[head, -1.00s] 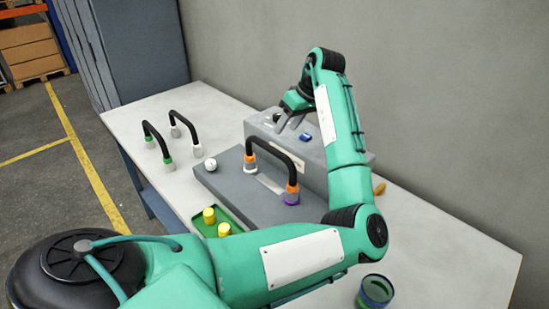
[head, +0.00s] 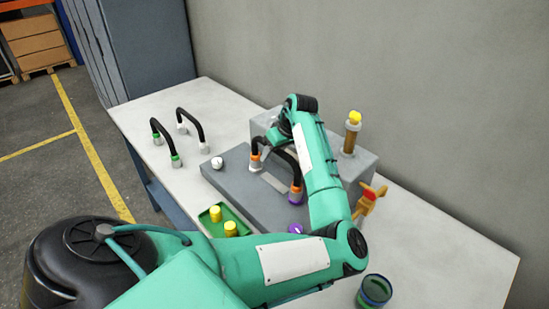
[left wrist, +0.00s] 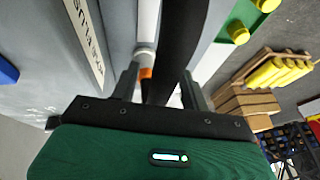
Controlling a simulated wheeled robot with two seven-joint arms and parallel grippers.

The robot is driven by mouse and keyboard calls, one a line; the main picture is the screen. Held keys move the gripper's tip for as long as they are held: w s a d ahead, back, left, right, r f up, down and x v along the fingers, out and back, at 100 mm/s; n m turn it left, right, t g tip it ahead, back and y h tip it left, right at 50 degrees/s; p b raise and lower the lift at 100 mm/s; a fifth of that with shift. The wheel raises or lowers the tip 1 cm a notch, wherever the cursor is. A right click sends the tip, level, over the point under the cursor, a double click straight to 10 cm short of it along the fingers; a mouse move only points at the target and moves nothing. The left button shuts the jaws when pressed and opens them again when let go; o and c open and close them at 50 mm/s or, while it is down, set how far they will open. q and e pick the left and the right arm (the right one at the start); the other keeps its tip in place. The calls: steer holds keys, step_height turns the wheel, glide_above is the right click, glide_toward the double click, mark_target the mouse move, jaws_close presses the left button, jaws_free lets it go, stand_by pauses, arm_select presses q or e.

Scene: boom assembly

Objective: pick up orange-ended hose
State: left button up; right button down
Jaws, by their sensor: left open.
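The orange-ended hose (head: 283,149) is a black arch standing upright on the grey plate (head: 233,184). One orange end (head: 255,160) is at the left and the other (head: 296,190) at the right, above a purple ring. My left gripper (head: 278,138) is at the top of the arch, partly hidden by my arm. In the left wrist view, the open jaws (left wrist: 160,80) have the black hose (left wrist: 180,38) between them, with an orange band (left wrist: 146,73) showing beside it. I cannot tell whether the fingers touch the hose. My right gripper is out of view.
Two more black hoses stand at the left, one green-ended (head: 164,140), one white-ended (head: 190,124). A green tray (head: 240,221) holds yellow pegs. A grey box (head: 361,163) bears a yellow-topped post (head: 352,133). A dark cup (head: 374,291) stands at the front right.

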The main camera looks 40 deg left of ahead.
arm_select(q)
steer(key=shift+f, duration=0.3)
jaws_close()
steer(key=shift+r, duration=0.1)
steer(key=shift+a, duration=0.1)
